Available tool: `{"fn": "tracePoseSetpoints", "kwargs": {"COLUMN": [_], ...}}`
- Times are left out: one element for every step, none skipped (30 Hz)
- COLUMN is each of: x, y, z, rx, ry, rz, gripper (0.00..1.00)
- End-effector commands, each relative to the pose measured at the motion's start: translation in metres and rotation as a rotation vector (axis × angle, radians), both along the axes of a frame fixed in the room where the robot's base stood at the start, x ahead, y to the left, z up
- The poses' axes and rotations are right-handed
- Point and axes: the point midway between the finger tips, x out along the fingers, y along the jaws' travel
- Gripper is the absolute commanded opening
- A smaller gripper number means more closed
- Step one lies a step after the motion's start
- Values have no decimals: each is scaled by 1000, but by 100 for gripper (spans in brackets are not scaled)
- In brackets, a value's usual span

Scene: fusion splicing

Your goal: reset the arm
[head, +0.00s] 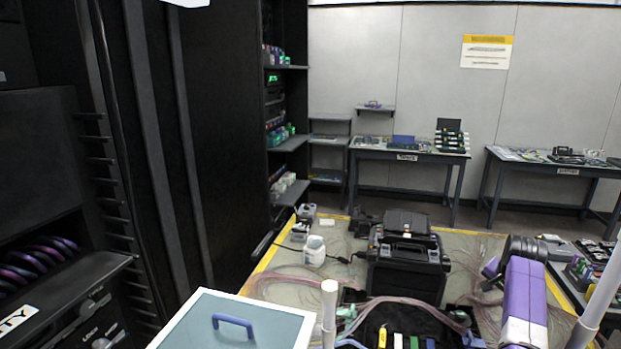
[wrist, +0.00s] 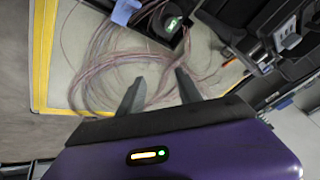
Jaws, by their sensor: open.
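My gripper (wrist: 159,76) shows in the wrist view with its two dark fingers apart and nothing between them. It is over the work table, and thin pinkish fiber cables (wrist: 95,60) lie beyond and below the fingers. Its purple body with a small lit indicator fills the bottom of the wrist view. In the head view a purple and white link of my arm stands at the lower right; the fingers cannot be made out there.
A black splicer-like machine (head: 408,262) stands on the work table (head: 330,240). A white bottle (head: 314,251) is left of it. A teal-topped box with a blue handle (head: 233,325) is at the front. A dark rack (head: 150,150) closes off the left. Back tables (head: 410,155) line the wall.

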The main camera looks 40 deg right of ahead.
Motion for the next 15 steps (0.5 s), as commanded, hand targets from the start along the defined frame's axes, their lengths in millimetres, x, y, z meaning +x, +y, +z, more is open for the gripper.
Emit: {"fn": "tracePoseSetpoints", "kwargs": {"x": [2,5,8,10,13,17,20,23,27,30,33,37,40,42,45], "y": [-1,-2,-2,-1,1,6,10,16,25,33,43,57,67,79,96], "z": [-1,0,-1,-1,0,-2,-2,-3,-5,-6,-7,-8,-9,-9,-10], "rx": [-52,-89,-140,-178,-217,-268,-307,-347,-401,-441,-480,-532,-569,-603,-650], "ry": [-5,-12,-17,-22,-25,-30,-32,-35,-38,-42,-44,-51,-55,-59,-66], "rz": [23,37,61,78,98,126,149,172,205,233,260,296,324,351,388], "gripper": [41,41,41,41,41,41,41,41,41,41,41,41,41,41,41]}}
